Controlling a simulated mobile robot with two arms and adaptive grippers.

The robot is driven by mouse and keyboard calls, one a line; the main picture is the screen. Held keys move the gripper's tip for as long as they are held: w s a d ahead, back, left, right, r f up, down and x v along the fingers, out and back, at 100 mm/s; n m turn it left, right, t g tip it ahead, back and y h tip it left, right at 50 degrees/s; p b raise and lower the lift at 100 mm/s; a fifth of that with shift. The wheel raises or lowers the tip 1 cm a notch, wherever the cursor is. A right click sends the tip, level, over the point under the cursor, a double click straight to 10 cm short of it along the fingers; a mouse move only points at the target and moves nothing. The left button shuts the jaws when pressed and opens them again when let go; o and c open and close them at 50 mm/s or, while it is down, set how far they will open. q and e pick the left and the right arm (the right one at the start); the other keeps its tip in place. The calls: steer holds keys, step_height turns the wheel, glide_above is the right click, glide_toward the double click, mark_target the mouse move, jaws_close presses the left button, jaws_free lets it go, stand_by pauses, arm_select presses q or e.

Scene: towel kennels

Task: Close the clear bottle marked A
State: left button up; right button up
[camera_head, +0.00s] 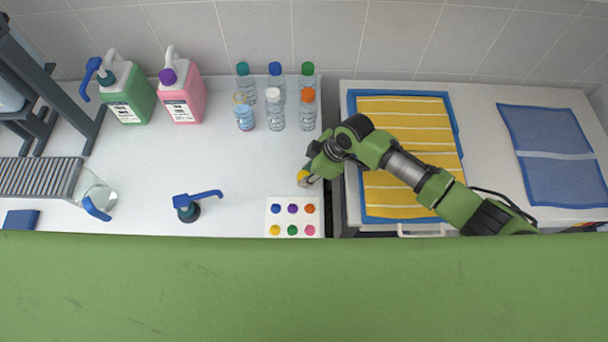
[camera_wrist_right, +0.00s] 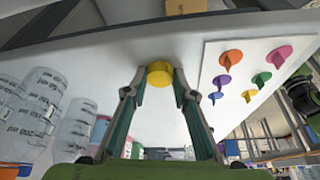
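Several clear bottles stand in two rows at the back of the white counter. The front-left bottle (camera_head: 244,118) shows no coloured cap like the others; its lettering is too small to read. My right gripper (camera_head: 303,180) is low over the counter, in front of and right of the bottles. Its fingers are closed in on both sides of a yellow cap (camera_wrist_right: 159,74), which also shows at the fingertips in the head view (camera_head: 302,175). Whether the cap touches the counter is unclear. My left gripper is not in view.
A white card (camera_head: 294,204) with several coloured knobs lies just in front of my right gripper. The counter's middle is clear.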

mark_target(300, 176)
stand_by(0.4)
steer(key=shift+r+b, duration=0.35)
steer(key=shift+r, duration=0.15)
steer(key=r, duration=0.1)
steer(key=r+b, duration=0.1)
steer(key=shift+s+r, duration=0.2)
steer(key=shift+r, duration=0.1)
steer(key=s+d+r+b, duration=0.2)
steer(key=s+d+r, duration=0.1)
steer(key=s+r, duration=0.6)
steer(key=s, duration=0.4)
steer(key=shift+s+r, duration=0.15)
steer(key=shift+r, duration=0.05)
